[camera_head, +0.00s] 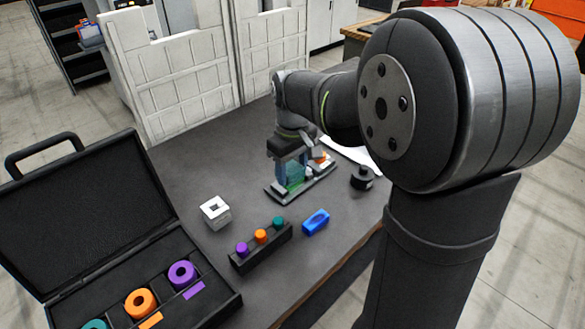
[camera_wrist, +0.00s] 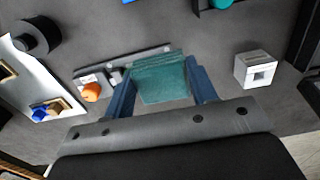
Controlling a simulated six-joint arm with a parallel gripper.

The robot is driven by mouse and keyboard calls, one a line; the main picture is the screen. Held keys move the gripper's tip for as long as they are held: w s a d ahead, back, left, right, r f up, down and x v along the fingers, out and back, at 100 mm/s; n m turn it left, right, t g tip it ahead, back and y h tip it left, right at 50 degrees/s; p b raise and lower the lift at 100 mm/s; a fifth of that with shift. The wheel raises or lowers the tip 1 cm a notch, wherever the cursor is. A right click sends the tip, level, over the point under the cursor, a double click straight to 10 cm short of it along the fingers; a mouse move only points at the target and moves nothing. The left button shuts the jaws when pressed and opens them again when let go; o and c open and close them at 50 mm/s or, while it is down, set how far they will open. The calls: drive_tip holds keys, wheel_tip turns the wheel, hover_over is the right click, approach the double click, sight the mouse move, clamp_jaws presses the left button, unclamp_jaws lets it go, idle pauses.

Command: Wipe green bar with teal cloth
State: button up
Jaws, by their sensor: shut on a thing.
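My gripper (camera_head: 291,174) points down over a dark fixture plate (camera_head: 286,200) near the middle of the table. In the wrist view its blue fingers (camera_wrist: 161,76) are on either side of the teal cloth (camera_wrist: 160,86) and shut on it. The cloth also shows between the fingers in the head view (camera_head: 295,174). The fixture's rail (camera_wrist: 140,57) runs behind the cloth in the wrist view, with an orange knob (camera_wrist: 91,92) at its left.
A white block (camera_head: 215,212) with a square hole, a dark rack (camera_head: 262,249) of colored pegs and a blue block (camera_head: 316,222) stand in front. A black cylinder (camera_head: 362,178) is right of the fixture. An open black case (camera_head: 75,222) holds colored rings. The table's back left is clear.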

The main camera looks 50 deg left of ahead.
drive_tip(key=m, duration=0.1)
drive_tip(key=a+m, duration=0.1)
drive_tip(key=m, duration=0.1)
drive_tip(key=shift+w+m, duration=0.2)
drive_tip(key=shift+m, duration=0.1)
drive_tip(key=m, duration=0.1)
drive_tip(key=a+m, duration=0.1)
drive_tip(key=m, duration=0.2)
drive_tip(key=shift+w+a+r+m, duration=0.15)
drive_tip(key=shift+w+a+m, duration=0.1)
drive_tip(key=shift+w+m, duration=0.05)
drive_tip(key=shift+w+a+f+m, duration=0.15)
drive_tip(key=shift+a+f+m, duration=0.25)
drive_tip(key=shift+f+m, duration=0.9)
drive_tip(key=shift+w+a+f+m, duration=0.2)
drive_tip(key=shift+a+f+m, duration=0.45)
drive_tip(key=shift+m, duration=1.2)
drive_tip(key=shift+w+a+f+m, duration=0.15)
drive_tip(key=shift+a+f+m, duration=0.05)
drive_tip(key=shift+f+m, duration=1.2)
drive_tip(key=shift+w+f, duration=0.6)
drive_tip(key=shift+w, duration=0.15)
drive_tip(key=shift+c, duration=0.3)
drive_tip(key=shift+w, duration=2.65)
drive_tip(key=shift+s, duration=3.5)
wheel_tip(320, 180, up, 8)
